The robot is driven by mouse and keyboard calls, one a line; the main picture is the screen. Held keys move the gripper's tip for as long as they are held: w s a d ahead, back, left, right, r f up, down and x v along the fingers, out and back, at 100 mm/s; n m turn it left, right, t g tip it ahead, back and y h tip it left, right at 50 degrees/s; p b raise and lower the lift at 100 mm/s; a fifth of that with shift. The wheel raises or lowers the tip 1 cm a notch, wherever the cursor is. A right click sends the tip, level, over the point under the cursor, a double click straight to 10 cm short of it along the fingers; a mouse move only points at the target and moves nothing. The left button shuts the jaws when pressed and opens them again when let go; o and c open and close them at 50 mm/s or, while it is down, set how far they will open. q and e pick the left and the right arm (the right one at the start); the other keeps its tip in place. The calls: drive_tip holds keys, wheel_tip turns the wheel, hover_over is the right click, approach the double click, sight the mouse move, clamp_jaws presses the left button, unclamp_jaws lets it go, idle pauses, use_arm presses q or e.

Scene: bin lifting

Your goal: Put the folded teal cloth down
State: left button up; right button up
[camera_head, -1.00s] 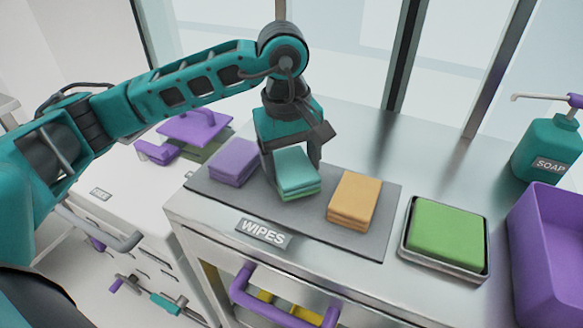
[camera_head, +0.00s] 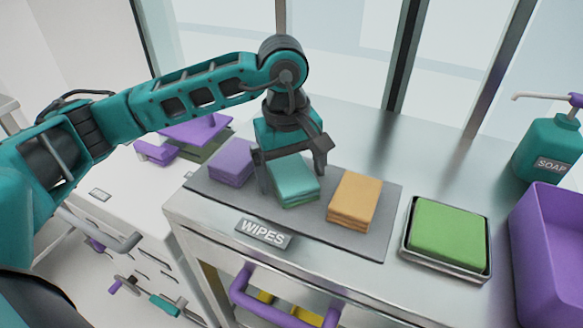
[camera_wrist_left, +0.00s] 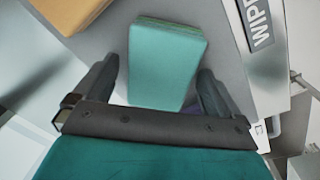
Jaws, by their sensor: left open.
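The folded teal cloth (camera_head: 293,182) lies on the grey mat (camera_head: 378,220), between a folded purple cloth and a folded orange cloth. My left gripper (camera_head: 292,180) is open above it, with one finger on each side of the cloth and apart from it. In the left wrist view the teal cloth (camera_wrist_left: 165,62) lies ahead of and between the spread fingers (camera_wrist_left: 158,85), with gaps on both sides. My right gripper is in neither view.
The purple cloth (camera_head: 231,161) and orange cloth (camera_head: 354,200) flank the teal one closely. A green sponge-like block (camera_head: 447,232) sits in a metal tray (camera_head: 443,272) to the right. A purple bin (camera_head: 548,240) and soap bottle (camera_head: 548,147) stand at far right. Bare counter lies behind the mat.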

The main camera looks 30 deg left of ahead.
sight(287, 174)
use_arm(q)
wheel_tip(287, 174, up, 12)
drive_tip(key=p, duration=0.1)
drive_tip(key=shift+s+a+r, duration=0.15)
drive_tip(key=shift+s+a, duration=0.1)
idle(0.5)
